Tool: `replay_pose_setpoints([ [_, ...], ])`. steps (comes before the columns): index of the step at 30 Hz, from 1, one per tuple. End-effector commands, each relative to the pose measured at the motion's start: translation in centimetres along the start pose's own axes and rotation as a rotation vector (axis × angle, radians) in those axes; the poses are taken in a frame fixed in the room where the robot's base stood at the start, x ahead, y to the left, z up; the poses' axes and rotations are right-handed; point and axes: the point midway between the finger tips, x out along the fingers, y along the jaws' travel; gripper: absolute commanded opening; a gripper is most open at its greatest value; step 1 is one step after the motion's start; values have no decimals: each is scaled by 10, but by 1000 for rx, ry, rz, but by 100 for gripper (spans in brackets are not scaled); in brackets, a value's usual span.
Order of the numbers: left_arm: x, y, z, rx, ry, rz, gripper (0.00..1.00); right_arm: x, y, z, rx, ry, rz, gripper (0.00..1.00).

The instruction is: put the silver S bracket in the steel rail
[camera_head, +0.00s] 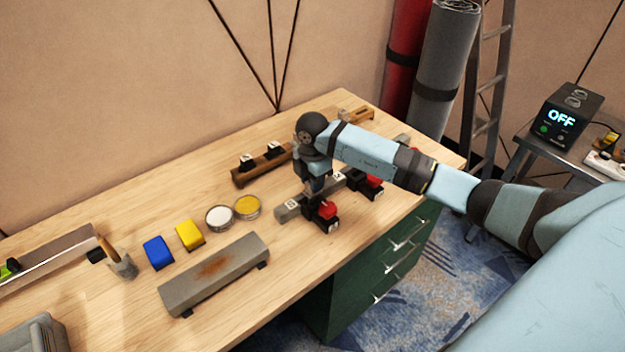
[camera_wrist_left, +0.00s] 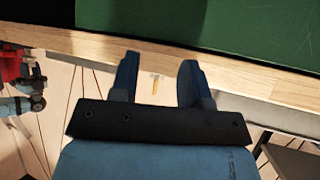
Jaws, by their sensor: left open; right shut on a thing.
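The steel rail (camera_head: 287,209) is a grey bar on the right half of the workbench, with small white labels and two black clamps with red tops, a front one (camera_head: 327,218) and a rear one (camera_head: 371,183). My right gripper (camera_head: 317,188) points down over the rail, just behind the front clamp. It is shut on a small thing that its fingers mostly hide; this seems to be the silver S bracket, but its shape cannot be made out. My left gripper (camera_wrist_left: 158,70) is open and empty in the left wrist view, near the wooden bench edge. It is not in the head view.
A wooden rail (camera_head: 239,179) with black pieces lies behind the steel rail. Green drawers (camera_head: 370,270) are below.

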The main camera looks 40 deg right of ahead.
Motion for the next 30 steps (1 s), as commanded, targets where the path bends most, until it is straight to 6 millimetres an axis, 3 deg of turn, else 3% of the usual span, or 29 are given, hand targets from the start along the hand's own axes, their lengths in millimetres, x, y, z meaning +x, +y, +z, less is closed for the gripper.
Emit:
replay_pose_setpoints([
  [12, 3, 0, 4, 0, 0, 0, 43, 12, 0, 0, 0, 0, 0, 0],
  [30, 4, 0, 5, 0, 1, 0, 43, 14, 0, 0, 0, 0, 1, 0],
])
